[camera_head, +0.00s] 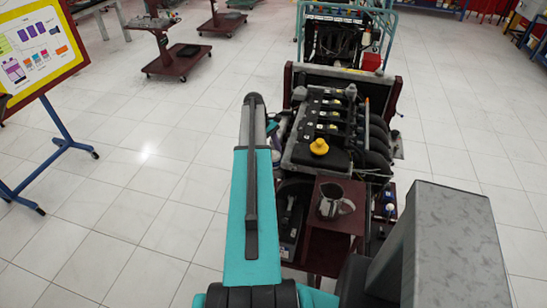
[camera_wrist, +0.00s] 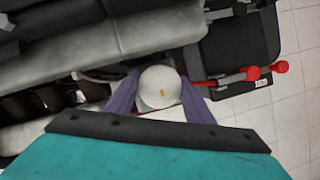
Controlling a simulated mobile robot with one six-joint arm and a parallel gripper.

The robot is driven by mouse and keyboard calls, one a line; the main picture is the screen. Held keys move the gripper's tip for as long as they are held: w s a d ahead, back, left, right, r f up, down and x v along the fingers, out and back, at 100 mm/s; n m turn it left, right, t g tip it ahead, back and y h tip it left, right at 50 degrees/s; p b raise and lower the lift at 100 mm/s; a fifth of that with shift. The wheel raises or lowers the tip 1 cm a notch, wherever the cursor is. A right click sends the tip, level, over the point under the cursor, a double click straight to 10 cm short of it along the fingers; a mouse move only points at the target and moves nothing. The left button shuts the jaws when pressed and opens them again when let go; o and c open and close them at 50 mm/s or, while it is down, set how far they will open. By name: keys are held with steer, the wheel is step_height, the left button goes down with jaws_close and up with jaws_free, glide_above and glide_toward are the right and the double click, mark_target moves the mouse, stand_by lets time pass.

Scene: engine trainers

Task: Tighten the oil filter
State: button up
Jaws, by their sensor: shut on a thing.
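The oil filter (camera_wrist: 160,87) shows as a white round cap with a small yellow mark in the wrist view. My gripper (camera_wrist: 159,97) has its two purple fingers on either side of it and is shut on it. The filter sits beside the grey engine parts (camera_wrist: 110,35); its far end and its seat are hidden. In the head view the engine (camera_head: 325,125), with a yellow cap on top, stands on its trainer stand. My teal arm reaches to its left side there and hides most of the gripper and the filter.
A metal jug (camera_head: 330,204) stands on a dark red shelf (camera_head: 342,189) in front of the engine. Red-tipped handles (camera_wrist: 250,73) stick out close to the right of my gripper. A board on a blue stand (camera_head: 62,140) is at left. The tiled floor between is clear.

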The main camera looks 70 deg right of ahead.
stand_by(0.4)
steer(key=o, duration=1)
steer(key=shift+o, duration=0.2)
steer(key=shift+r, duration=0.1)
steer(key=b+v, duration=0.4)
steer(key=v, duration=0.9)
steer(key=shift+r, duration=0.35)
steer(key=shift+d, duration=0.1)
